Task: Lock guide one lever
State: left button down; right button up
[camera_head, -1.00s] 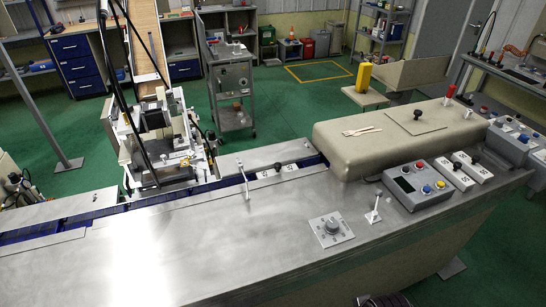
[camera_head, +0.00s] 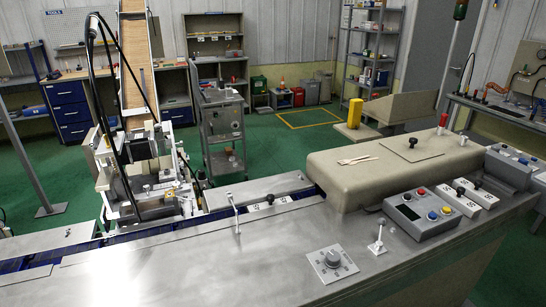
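A thin upright metal lever with a white tip (camera_head: 236,213) stands on the steel machine top (camera_head: 180,262), left of centre. A black-knobbed lever (camera_head: 265,194) sits on a white plate behind the first lever. No label tells which one is guide one, and I cannot tell whether any is locked. Neither of my grippers is in view.
A beige cover (camera_head: 375,172) with wooden sticks (camera_head: 357,160) on it stands at the right. A grey control box (camera_head: 421,214) with coloured buttons is beside it. A white mechanism (camera_head: 150,180) stands behind the machine top.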

aim_at(381, 222)
jog(key=i+l, duration=0.1)
jog(key=l, duration=0.3)
jog(key=i+l, duration=0.1)
jog(key=l, duration=0.3)
jog(key=i+l, duration=0.15)
jog(key=l, duration=0.2)
